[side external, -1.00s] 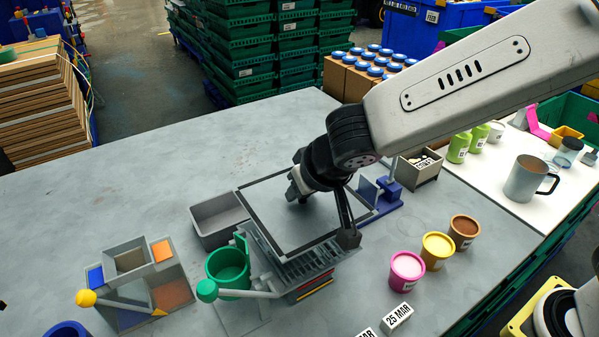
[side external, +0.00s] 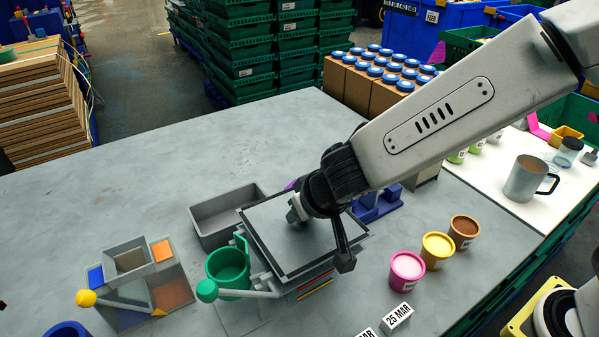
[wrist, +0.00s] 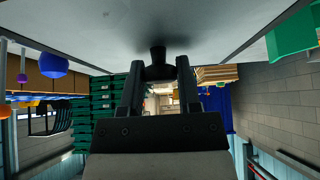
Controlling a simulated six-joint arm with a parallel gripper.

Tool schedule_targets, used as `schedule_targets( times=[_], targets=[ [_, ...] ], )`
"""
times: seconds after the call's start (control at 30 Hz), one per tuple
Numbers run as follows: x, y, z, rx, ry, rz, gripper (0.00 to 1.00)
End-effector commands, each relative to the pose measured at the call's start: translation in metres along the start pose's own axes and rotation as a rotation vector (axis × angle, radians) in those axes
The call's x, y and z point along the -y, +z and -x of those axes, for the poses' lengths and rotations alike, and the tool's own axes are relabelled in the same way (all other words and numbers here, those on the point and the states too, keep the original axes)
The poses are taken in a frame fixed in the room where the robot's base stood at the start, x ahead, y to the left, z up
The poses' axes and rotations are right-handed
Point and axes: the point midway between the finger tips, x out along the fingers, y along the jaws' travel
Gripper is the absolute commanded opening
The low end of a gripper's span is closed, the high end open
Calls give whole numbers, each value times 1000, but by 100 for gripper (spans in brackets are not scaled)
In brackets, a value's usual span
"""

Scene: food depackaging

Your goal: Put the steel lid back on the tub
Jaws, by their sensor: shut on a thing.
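The steel lid (side external: 275,232) is a flat grey square plate with a dark rim. My gripper (side external: 297,214) is above its middle, shut on its dark knob. The wrist view shows the knob (wrist: 158,62) between both fingers, with the lid's grey underside or face (wrist: 90,22) filling the top of the picture. Below the lid stands a grey box-like body (side external: 310,278) with red and yellow strips on its side, apparently the tub. The lid covers its top and hides the opening. I cannot tell whether the lid touches it or hovers just above.
An open grey bin (side external: 205,232) stands close behind left. A green cup (side external: 229,262) and a green-knobbed lever (side external: 207,291) are close at the front left. A blue fixture (side external: 378,205) is behind right. Pink (side external: 406,270), yellow and brown cups stand right. The table's back left is clear.

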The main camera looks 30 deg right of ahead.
Motion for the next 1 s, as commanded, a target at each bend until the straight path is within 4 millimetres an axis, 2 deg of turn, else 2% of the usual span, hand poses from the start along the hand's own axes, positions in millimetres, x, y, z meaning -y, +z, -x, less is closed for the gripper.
schedule_targets(
  times=[0.3, 0.83, 0.87, 0.9, 0.97, 1.0],
  targets=[
    [0, 15, -22, 2, 0, 1, 0],
    [0, 18, -27, 0, 0, 1, 0],
    [0, 18, -27, 1, 0, 2, 46],
    [0, 18, -27, 1, 0, 1, 58],
    [0, 18, -27, 1, 0, 1, 77],
    [0, 18, -27, 1, 0, 1, 78]
  ],
)
